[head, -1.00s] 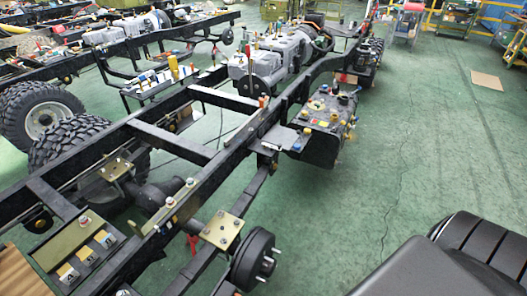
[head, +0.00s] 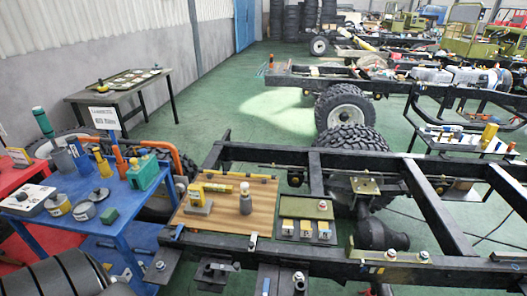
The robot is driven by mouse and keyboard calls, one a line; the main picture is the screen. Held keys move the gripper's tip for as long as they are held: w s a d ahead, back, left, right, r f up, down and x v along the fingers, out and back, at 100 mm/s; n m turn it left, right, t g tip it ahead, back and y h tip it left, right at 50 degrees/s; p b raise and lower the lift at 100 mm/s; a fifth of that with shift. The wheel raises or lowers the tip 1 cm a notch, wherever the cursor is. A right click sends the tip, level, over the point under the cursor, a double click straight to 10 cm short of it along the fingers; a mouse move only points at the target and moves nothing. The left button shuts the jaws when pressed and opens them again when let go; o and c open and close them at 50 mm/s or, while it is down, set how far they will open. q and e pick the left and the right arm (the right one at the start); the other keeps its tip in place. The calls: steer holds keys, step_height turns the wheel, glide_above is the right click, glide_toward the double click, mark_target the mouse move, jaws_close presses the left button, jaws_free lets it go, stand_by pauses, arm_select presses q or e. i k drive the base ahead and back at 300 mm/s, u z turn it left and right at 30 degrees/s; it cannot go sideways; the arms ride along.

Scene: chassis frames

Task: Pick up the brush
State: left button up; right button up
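I cannot pick out the brush with certainty. A long thin yellow-and-dark piece lies along the board's back edge. On the blue table at the left stand an orange upright piece (head: 119,160) and a yellow one (head: 103,166); they are too small to name surely. Neither of my grippers is in view.
The blue table (head: 120,228) holds grey cans, a green box (head: 145,172) and a white tray. A dark table (head: 145,90) with a white sign (head: 105,118) stands behind. The black chassis frame (head: 330,262) fills the front.

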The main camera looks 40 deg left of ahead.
mark_target(114, 147)
steer(key=u, duration=2.25)
steer(key=k, duration=1.15)
steer(key=u, duration=1.05)
steer(key=i, duration=0.7)
steer(key=u, duration=0.5)
steer(key=i, duration=0.8)
steer(key=z, duration=0.9)
steer(key=i, duration=0.65)
steer(key=z, duration=0.7)
